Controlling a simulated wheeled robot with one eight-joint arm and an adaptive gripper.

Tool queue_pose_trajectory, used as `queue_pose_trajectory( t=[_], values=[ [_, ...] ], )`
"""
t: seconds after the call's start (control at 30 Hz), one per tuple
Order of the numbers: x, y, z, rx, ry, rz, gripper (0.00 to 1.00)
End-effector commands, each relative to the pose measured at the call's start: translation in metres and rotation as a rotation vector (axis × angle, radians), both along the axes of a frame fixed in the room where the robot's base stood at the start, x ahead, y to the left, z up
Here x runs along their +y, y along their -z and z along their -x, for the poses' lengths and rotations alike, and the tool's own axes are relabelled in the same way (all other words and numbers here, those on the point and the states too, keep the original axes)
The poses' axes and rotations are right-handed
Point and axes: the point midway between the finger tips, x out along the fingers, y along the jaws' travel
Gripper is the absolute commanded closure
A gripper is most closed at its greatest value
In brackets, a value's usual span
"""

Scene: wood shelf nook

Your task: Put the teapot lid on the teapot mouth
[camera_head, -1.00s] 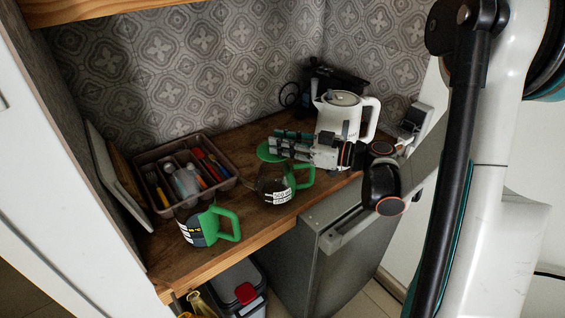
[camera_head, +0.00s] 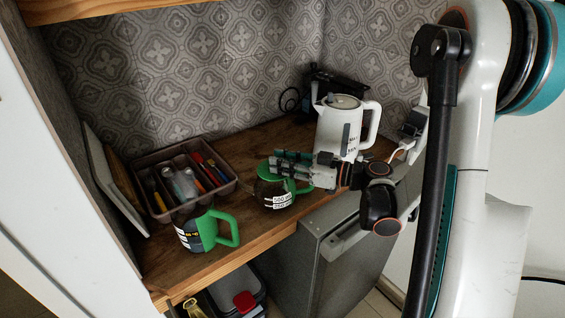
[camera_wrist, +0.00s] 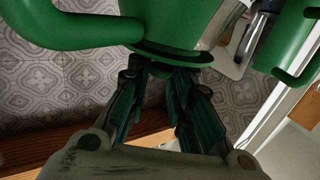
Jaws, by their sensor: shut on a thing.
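The teapot (camera_head: 277,198) is a dark glass pot with a green collar, green handle and white label, standing on the wooden counter. The green round lid (camera_head: 266,171) is at its mouth in the head view. My gripper (camera_head: 282,160) comes in from the right, its fingers over the teapot's top and shut on the lid. In the wrist view, the fingertips (camera_wrist: 164,75) meet a dark green rim under a large green body with a handle (camera_wrist: 75,28). The fingers partly hide the lid, and I cannot tell whether it is fully seated.
A second green-handled glass pot (camera_head: 195,233) stands at the front left. A grey-brown cutlery tray (camera_head: 228,187) is behind it. A white kettle (camera_head: 338,122) stands close behind my gripper. The counter's front edge (camera_head: 225,265) is near; bare wood lies between tray and kettle.

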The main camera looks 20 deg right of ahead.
Motion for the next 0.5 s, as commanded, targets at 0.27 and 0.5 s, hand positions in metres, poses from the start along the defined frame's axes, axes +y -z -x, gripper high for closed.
queue_pose_trajectory(
  t=[0.27, 0.5],
  values=[
    [0.0, 0.0059, 0.0, 0.0, 0.0, 0.0, 1.0],
    [0.0, 0.0053, 0.0, 0.0, 0.0, 0.0, 0.6]
  ],
)
